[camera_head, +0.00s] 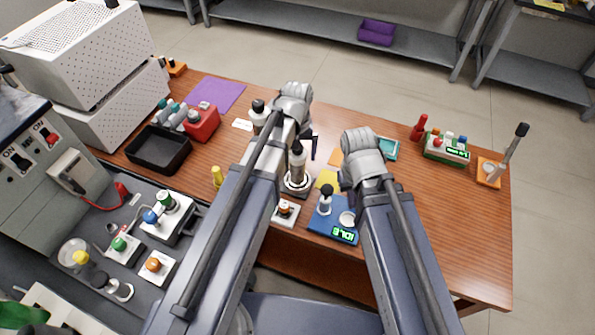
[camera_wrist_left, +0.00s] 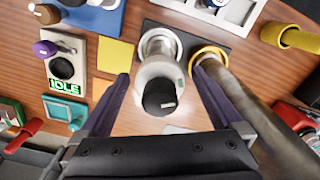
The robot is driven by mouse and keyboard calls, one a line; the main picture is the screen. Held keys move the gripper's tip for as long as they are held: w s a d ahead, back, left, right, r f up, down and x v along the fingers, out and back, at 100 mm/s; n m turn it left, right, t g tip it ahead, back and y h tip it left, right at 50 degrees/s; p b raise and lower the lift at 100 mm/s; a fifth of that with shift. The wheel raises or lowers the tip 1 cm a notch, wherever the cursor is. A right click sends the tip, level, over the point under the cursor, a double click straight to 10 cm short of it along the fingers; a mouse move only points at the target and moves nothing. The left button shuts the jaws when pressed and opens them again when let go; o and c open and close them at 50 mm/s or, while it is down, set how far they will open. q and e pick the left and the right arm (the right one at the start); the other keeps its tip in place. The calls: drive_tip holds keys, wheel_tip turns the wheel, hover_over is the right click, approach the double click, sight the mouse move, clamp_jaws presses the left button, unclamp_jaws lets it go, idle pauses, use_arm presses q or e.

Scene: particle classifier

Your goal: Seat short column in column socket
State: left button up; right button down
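The short column, pale with a black cap (camera_head: 297,148), stands upright on a dark base plate (camera_head: 303,190); in the left wrist view its black top (camera_wrist_left: 160,97) points at the camera. Its lower end is at a silver ring socket (camera_wrist_left: 160,42); I cannot tell how deeply it sits. A yellow ring (camera_wrist_left: 209,53) is beside it on the same plate, with a grey tube rising from it. My left gripper (camera_wrist_left: 163,92) is open, its dark fingers on either side of the column with gaps showing. My right gripper (camera_head: 364,165) is to the right; its fingers are hidden.
A yellow pad (camera_head: 327,179) and a blue scale (camera_head: 325,226) lie to the right. A white switch box (camera_head: 285,211) is in front. A yellow cylinder (camera_head: 217,176), red box (camera_head: 203,124) and black tray (camera_head: 158,150) are left.

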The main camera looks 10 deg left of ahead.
use_arm(q)
clamp_jaws()
idle(0.6)
